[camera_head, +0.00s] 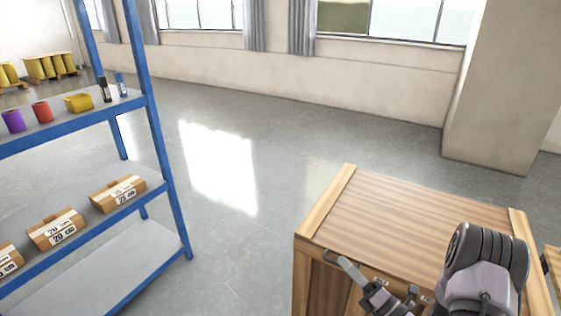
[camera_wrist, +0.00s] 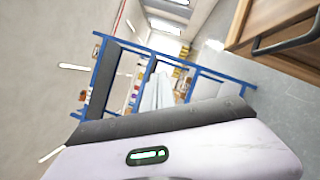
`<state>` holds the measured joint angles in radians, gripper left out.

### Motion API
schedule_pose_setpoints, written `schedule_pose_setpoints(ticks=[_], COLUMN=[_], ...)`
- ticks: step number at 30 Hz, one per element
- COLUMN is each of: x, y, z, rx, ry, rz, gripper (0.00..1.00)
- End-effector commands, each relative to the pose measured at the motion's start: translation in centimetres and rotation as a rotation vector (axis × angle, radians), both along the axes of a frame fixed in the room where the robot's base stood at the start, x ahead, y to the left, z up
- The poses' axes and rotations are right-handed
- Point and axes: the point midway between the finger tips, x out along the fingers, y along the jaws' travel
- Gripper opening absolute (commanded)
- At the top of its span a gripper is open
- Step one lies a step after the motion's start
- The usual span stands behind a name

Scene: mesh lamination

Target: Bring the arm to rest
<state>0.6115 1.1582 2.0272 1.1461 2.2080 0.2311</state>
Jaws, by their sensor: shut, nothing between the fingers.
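My gripper (camera_wrist: 158,82) shows in the wrist view as pale, narrow fingers beyond my wrist housing. The fingers are together and hold nothing. In the head view my arm is folded low at the bottom right, above and in front of the wooden cabinet (camera_head: 420,205). Parts of the arm are cut off by the lower edge. The cabinet also shows at the top right of the wrist view (camera_wrist: 262,22), with a dark handle, apart from my fingers.
A blue-framed shelf rack (camera_head: 158,125) stands at the left, with coloured rolls, a yellow bin (camera_head: 78,102) and labelled cardboard boxes (camera_head: 57,229). Grey floor (camera_head: 245,215) between rack and cabinet is clear. A pillar (camera_head: 505,90) stands at the back right.

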Motion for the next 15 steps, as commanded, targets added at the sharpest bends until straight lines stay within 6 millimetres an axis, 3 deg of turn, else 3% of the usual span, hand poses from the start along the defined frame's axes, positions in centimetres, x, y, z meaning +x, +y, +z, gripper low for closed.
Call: schedule_pose_setpoints(ticks=[1,3,5,7,9,11,12,15], x=[-0.4,-3.0,-6.6,-11.6,-16.5,-20.2,-22.1,-25.0], y=[3.5,8.9,13.2,16.7,18.3,18.3,17.8,15.3], z=[4.0,8.7,11.9,14.2,15.3,15.6,15.8,16.4], rx=[-0.118,-0.323,-0.531,-0.79,-1.06,-1.301,-1.465,-1.87], ry=[-0.074,-0.198,-0.328,-0.498,-0.68,-0.846,-0.962,-1.237], rz=[0.135,0.356,0.555,0.773,0.966,1.109,1.191,1.336], gripper=[0.0,0.0,0.0,0.0,0.0,0.0,0.0,0.0])
